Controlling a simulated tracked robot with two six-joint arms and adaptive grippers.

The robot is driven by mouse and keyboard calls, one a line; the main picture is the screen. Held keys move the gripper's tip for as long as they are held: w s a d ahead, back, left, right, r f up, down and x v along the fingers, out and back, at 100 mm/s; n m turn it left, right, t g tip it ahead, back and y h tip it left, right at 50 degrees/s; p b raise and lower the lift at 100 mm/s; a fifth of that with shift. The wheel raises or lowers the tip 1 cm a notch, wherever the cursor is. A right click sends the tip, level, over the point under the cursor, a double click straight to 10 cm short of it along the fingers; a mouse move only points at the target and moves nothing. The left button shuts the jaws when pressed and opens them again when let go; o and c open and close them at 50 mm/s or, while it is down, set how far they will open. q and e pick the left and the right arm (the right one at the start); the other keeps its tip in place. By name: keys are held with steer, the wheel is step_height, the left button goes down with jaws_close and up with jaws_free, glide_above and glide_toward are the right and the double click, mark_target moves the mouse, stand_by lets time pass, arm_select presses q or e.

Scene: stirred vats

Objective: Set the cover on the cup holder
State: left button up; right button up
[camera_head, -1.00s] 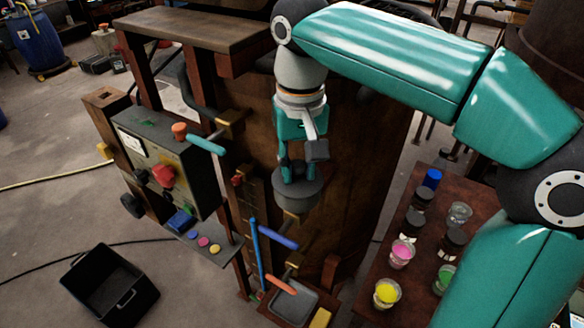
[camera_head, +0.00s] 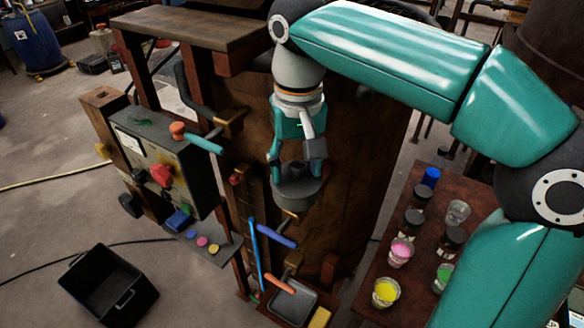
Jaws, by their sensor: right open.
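A dark grey round cover (camera_head: 298,193) with a small knob on top sits low against the front of the brown vat, below my right gripper. My right gripper (camera_head: 294,162) points down with its fingers apart, on either side of the knob. The cover looks level. The cup holder under it is mostly hidden by the cover, so I cannot tell how exactly the two meet. A brass fitting (camera_head: 291,218) shows just below. My left gripper is not in view.
The vat (camera_head: 365,160) stands behind. A control box (camera_head: 160,165) and a teal-handled valve (camera_head: 205,143) are at left. Blue and orange handles (camera_head: 277,236) and a grey tray (camera_head: 292,303) are below. A side table (camera_head: 385,258) holds several jars and cups. A black bin (camera_head: 108,285) stands on the floor.

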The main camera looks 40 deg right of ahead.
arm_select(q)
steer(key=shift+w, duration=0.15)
arm_select(e)
steer(key=shift+r, duration=3.65)
